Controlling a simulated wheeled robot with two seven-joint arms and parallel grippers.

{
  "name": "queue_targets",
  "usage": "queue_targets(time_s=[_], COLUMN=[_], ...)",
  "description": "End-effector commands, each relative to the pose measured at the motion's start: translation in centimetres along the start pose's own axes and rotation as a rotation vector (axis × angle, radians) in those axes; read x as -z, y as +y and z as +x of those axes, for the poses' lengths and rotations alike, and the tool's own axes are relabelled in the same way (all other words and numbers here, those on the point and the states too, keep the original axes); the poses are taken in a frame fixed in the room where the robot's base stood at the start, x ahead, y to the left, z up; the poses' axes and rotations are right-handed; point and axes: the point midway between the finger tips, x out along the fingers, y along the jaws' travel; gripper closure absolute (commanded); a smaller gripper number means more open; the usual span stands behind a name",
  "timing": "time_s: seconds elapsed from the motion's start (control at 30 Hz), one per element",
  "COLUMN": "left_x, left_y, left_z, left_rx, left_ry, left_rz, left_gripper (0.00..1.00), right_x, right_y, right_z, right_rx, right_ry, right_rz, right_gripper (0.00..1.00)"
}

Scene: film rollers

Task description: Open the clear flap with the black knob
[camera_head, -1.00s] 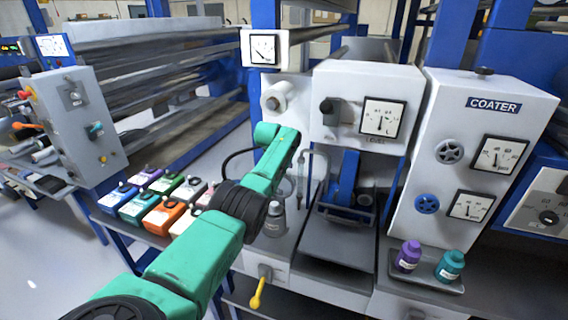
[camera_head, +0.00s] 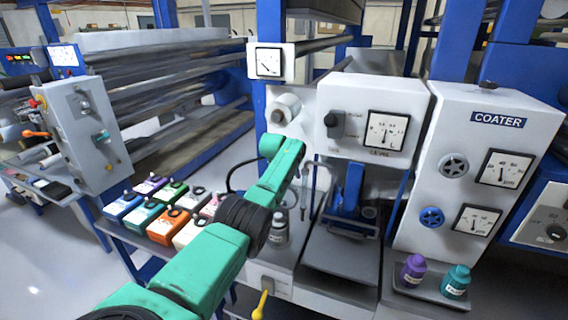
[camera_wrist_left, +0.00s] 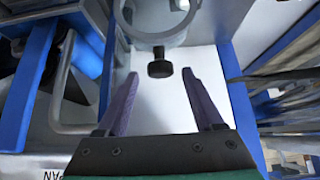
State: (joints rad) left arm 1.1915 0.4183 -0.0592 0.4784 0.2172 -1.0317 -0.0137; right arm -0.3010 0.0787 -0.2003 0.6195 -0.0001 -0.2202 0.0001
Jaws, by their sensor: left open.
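A black knob (camera_wrist_left: 160,67) on a short stem shows in the left wrist view, at the lower edge of a pale, rounded rim (camera_wrist_left: 152,38). I cannot tell for sure whether this rim belongs to the clear flap. My left gripper (camera_wrist_left: 160,76) has its two purple fingers spread, one on each side of the knob in the picture. Contact with the knob is not visible, and nothing is held. In the head view my green left arm reaches toward the machine, and its gripper is not clearly visible. The flap cannot be made out there. My right gripper is not in view.
The level box (camera_head: 375,125) and the coater panel (camera_head: 478,170) stand at the right. A purple bottle (camera_head: 413,270) and a teal bottle (camera_head: 456,281) sit on a tray. A grey bottle (camera_head: 279,229) stands beside my arm. Several coloured containers (camera_head: 165,222) stand at the left.

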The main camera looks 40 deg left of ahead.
Motion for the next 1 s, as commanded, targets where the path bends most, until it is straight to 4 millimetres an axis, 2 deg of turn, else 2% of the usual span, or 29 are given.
queue_targets(time_s=[0.03, 0.33, 0.47, 0.57, 0.8, 0.9, 1.0], left_x=[0.4, 0.5, 0.6, 0.1, 0.1, 0.1, 0.1], left_y=[0.1, -0.1, -0.1, -0.1, -0.1, -0.1, -0.1], left_z=[-0.8, -3.7, -6.1, -7.4, -12.5, -13.8, -14.3], left_rx=[-0.001, 0.002, 0.003, 0.002, 0.003, 0.003, 0.003], left_ry=[-0.002, -0.001, 0.000, 0.003, 0.005, 0.004, 0.003], left_rz=[0.002, -0.001, 0.000, -0.001, -0.001, -0.002, -0.002], left_gripper=[0.31, 0.31, 0.31, 0.31, 0.31, 0.31, 0.31], right_x=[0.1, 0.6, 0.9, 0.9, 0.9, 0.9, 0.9], right_y=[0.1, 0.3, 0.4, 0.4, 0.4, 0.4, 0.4], right_z=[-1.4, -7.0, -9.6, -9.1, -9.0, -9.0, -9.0], right_rx=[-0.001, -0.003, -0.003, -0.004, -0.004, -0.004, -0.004], right_ry=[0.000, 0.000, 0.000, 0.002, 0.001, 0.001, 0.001], right_rz=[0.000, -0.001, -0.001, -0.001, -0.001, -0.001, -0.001], right_gripper=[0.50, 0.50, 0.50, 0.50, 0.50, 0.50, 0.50])
